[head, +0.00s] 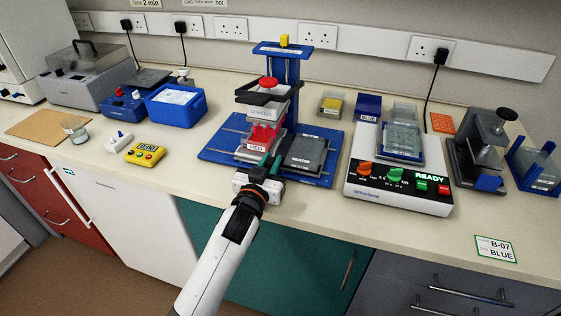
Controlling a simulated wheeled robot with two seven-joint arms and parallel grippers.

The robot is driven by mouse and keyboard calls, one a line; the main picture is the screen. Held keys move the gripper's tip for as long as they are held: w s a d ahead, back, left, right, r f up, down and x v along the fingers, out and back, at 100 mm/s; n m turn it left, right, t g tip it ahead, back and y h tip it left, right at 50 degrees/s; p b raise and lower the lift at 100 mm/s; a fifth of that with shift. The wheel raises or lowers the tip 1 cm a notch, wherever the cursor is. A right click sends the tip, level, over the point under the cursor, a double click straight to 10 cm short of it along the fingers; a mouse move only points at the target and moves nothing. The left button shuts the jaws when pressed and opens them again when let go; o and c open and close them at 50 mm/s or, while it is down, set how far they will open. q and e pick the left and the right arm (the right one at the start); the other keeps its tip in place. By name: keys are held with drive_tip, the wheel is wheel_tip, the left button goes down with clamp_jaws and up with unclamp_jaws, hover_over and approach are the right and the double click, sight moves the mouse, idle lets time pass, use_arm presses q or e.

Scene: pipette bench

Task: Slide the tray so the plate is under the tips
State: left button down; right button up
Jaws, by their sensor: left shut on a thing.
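A blue pipetting stand (222,135) has a dark head (266,93) with a red knob on its column. The tips under the head are too small to make out. A red trough (264,136) with a white label sits below the head. A grey plate (306,153) lies to its right, beside the head and not under it. Both seem to sit on a tray whose edges I cannot clearly separate from the blue base. My left gripper (266,168) is at the front of the stand, shut on what seems to be the tray's front; its jaws partly hide the grip. My right gripper is not in view.
A white device (400,190) with a lit READY panel stands close to the right of the stand. A blue box (176,106) and a yellow timer (145,153) are to the left. Bare bench lies between timer and stand. A B-07 BLUE card (496,249) lies at front right.

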use_arm(q)
drive_tip(key=w+a, duration=0.1)
drive_tip(key=a, duration=0.2)
drive_tip(key=w+a+p, duration=0.1)
drive_tip(key=a, duration=0.2)
drive_tip(key=w+a+p, duration=0.1)
drive_tip(key=a, duration=0.3)
drive_tip(key=shift+w, duration=0.15)
drive_tip(key=c, duration=1.5)
unclamp_jaws()
drive_tip(key=shift+a, duration=0.1)
drive_tip(key=shift+c, duration=0.2)
drive_tip(key=shift+o, duration=1.3)
drive_tip(key=shift+a, duration=0.1)
